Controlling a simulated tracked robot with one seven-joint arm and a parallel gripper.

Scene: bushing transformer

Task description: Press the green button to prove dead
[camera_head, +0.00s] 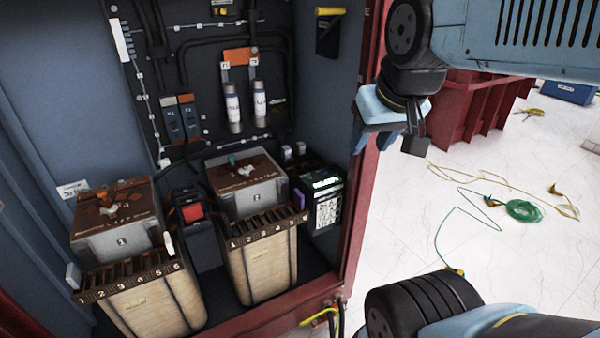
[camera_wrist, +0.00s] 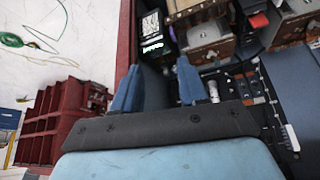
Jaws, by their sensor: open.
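A dark box with a lit green display (camera_head: 325,183) and a white labelled panel stands in the right rear corner of the cabinet. It also shows in the wrist view (camera_wrist: 152,30), upside down, beyond my fingers. I cannot make out a separate green button; the lit green patch is too small to read. My gripper (camera_head: 388,140) hangs outside the cabinet's right edge, above and to the right of the box, touching nothing. In the wrist view my gripper (camera_wrist: 157,78) has its two blue fingers apart with nothing between them.
Two transformers, left (camera_head: 118,240) and right (camera_head: 248,190), and a red-topped unit (camera_head: 192,212) fill the cabinet floor. Cables (camera_head: 525,211) lie on the open white floor at right.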

